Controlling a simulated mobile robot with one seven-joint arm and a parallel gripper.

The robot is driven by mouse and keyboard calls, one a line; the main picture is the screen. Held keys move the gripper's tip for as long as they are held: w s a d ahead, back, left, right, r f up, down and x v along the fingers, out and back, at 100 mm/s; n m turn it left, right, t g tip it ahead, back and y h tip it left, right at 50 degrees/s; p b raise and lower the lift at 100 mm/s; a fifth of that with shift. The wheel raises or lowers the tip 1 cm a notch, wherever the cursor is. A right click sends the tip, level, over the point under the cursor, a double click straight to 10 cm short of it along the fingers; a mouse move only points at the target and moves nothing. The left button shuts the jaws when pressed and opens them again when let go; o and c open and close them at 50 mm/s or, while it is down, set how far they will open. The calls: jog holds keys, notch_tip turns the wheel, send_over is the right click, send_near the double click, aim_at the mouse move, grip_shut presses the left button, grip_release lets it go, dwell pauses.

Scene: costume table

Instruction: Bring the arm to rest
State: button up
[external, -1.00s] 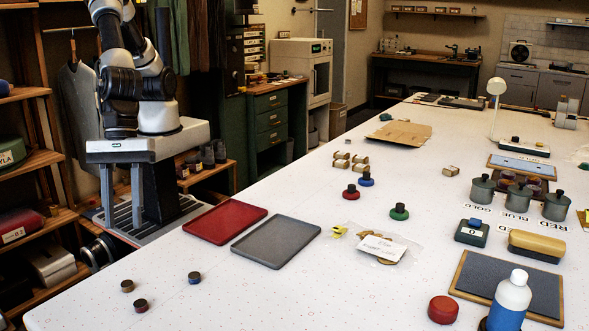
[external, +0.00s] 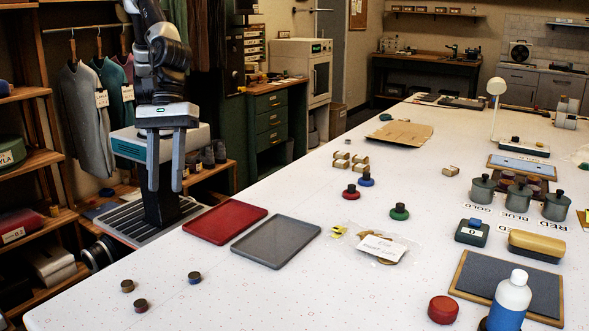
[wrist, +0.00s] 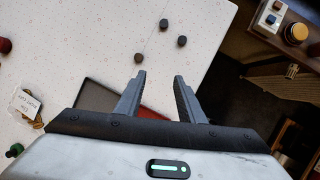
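My gripper (external: 165,186) hangs at the left of the external view, beside the table's left edge. Its two fingers point down and stand apart, with nothing between them. In the wrist view, my gripper (wrist: 160,75) also shows both fingers spread and empty. Behind them lie the white table top (wrist: 100,35) and three small dark discs, one of them here (wrist: 138,57). My arm rises folded above the gripper, its top cut off by the external frame.
A red tray (external: 225,222) and a grey tray (external: 276,244) lie on the table near my gripper. Small knobs (external: 195,277) sit at the near left corner. Hanging garments (external: 85,120) and shelves (external: 38,160) stand on the left. The table's near middle is clear.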

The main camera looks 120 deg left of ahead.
jog(key=s+a+r+m+t+b, duration=0.1)
jog(key=s+a+r+m, duration=0.2)
jog(key=a, duration=0.5)
jog(key=a+r+m+b, duration=0.1)
jog(key=a+r+m, duration=0.2)
jog(key=a+m, duration=0.3)
jog(key=s+a+r+m+t+b, duration=0.1)
jog(key=s+a+r+m, duration=0.15)
jog(key=a, duration=0.65)
jog(key=s+a+r+m+t+y+p, duration=0.1)
jog(key=s+a+r+m+y+p, duration=0.2)
jog(key=s+a+r+m, duration=0.3)
jog(key=s+a+m+p, duration=0.1)
jog(key=s+a+m, duration=0.2)
jog(key=s, duration=0.3)
jog(key=shift+y+p, duration=0.35)
jog(key=shift+y, duration=0.05)
jog(key=shift+m, duration=0.25)
